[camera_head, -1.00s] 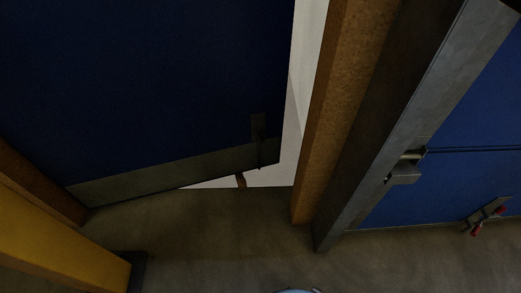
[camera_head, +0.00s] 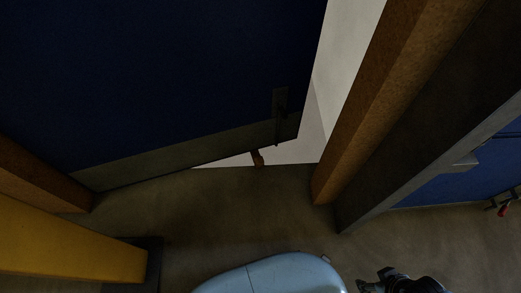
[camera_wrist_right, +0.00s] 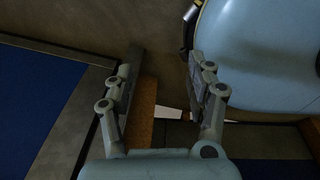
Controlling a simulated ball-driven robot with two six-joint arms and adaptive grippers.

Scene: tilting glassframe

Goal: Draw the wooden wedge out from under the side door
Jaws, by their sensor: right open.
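The side door (camera_head: 180,80) is dark blue with a grey kick strip (camera_head: 190,158) along its bottom, and it stands ajar in the head view. The small brown wooden wedge (camera_head: 257,158) sits at its bottom edge, near the free corner, with its upper part hidden by the door. My right gripper (camera_wrist_right: 165,68) is open in the right wrist view, with nothing between its fingers. My left gripper is not in view.
A brown post (camera_head: 350,120) and a dark grey upright (camera_head: 400,150) stand right of the door opening. A yellow beam (camera_head: 70,245) with a dark foot is at lower left. A red-ended fitting (camera_head: 503,209) is at far right. The floor (camera_head: 225,215) before the wedge is clear.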

